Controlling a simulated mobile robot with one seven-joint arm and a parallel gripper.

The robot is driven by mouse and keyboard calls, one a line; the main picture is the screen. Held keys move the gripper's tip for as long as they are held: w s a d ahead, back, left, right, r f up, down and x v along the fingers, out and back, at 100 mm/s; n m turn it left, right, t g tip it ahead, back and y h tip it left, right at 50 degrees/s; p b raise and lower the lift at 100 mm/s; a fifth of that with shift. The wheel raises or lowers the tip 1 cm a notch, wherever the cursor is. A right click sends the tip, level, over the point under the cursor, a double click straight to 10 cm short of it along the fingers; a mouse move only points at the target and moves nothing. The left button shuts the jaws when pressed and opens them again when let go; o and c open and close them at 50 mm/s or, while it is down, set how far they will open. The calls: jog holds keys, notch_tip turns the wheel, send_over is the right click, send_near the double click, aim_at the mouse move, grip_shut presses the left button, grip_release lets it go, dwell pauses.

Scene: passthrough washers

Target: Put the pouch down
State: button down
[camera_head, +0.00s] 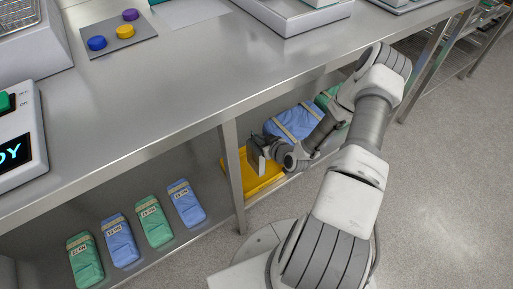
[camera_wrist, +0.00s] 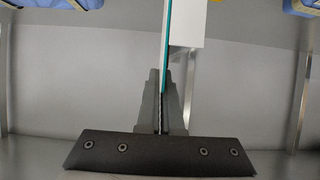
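My gripper (camera_wrist: 163,90) is shut on a thin pouch (camera_wrist: 166,40), seen nearly edge-on in the wrist view with a teal side and a white side. Whether the pouch touches the tray cannot be told. My arm hides part of the tray's right side.
A strapped blue pack (camera_head: 293,122) lies right of the tray. Several green and blue labelled packs (camera_head: 155,222) lie on the lower shelf left of the bench leg (camera_head: 232,165). The steel bench top (camera_head: 190,85) overhangs the shelf. Coloured buttons (camera_head: 124,31) are on top.

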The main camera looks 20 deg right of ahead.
jog(key=f, duration=0.1)
jog(key=w+f+b, duration=0.1)
jog(key=f, duration=0.1)
jog(key=w+f+b, duration=0.1)
jog(key=f, duration=0.1)
jog(key=shift+d, duration=0.1)
jog(key=c, duration=1.5)
grip_release()
jog(key=shift+f, duration=0.1)
jog(key=shift+c, duration=0.2)
jog(key=o, duration=0.5)
jog(key=shift+c, duration=0.2)
jog(key=p+v, duration=0.3)
jog(key=v, duration=0.9)
